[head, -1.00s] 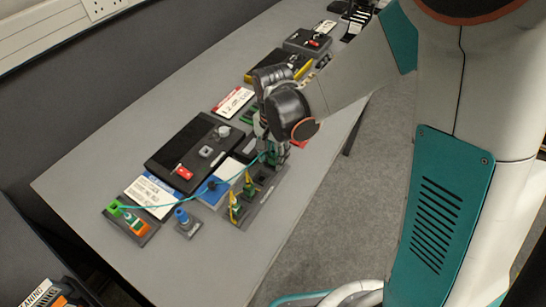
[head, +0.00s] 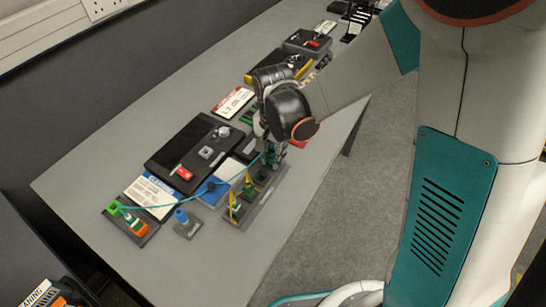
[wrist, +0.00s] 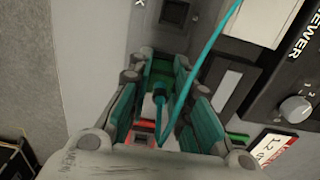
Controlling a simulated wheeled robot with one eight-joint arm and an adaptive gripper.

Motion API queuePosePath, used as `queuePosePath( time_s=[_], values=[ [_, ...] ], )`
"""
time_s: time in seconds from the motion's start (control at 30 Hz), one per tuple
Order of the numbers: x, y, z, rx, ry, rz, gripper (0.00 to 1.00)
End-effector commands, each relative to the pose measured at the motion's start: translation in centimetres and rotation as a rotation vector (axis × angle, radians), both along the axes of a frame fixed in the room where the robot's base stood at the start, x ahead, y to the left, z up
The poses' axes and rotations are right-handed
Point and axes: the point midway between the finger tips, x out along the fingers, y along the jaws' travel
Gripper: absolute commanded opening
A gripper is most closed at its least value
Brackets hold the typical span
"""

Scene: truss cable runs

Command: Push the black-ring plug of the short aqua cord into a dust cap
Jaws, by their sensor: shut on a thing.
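My gripper (head: 270,156) is above the far end of a dark grey board (head: 262,207). In the wrist view its teal fingers (wrist: 162,80) are shut around the end of the aqua cord (wrist: 200,60). A teal plug end (wrist: 160,98) shows between the fingers; its black ring cannot be made out. In the head view the cord (head: 165,206) runs left from the gripper, past a blue block, to a green block (head: 113,208). A dark square socket (wrist: 175,12), perhaps a dust cap, lies beyond the fingers in the wrist view. The plug's tip is hidden.
Yellow cords with green plugs (head: 236,208) stand on the board near the gripper. A black device (head: 187,152), a blue block (head: 212,193) and a small blue-topped post (head: 182,217) are to the left. The table's front right strip is clear.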

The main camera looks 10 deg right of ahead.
Motion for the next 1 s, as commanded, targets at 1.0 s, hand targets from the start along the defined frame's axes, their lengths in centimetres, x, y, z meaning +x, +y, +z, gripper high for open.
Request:
queuePosePath(
  time_s=[1.0],
  values=[
    [0.0, 0.0, 4.2, 0.000, 0.000, 0.000, 0.00]
  ],
)
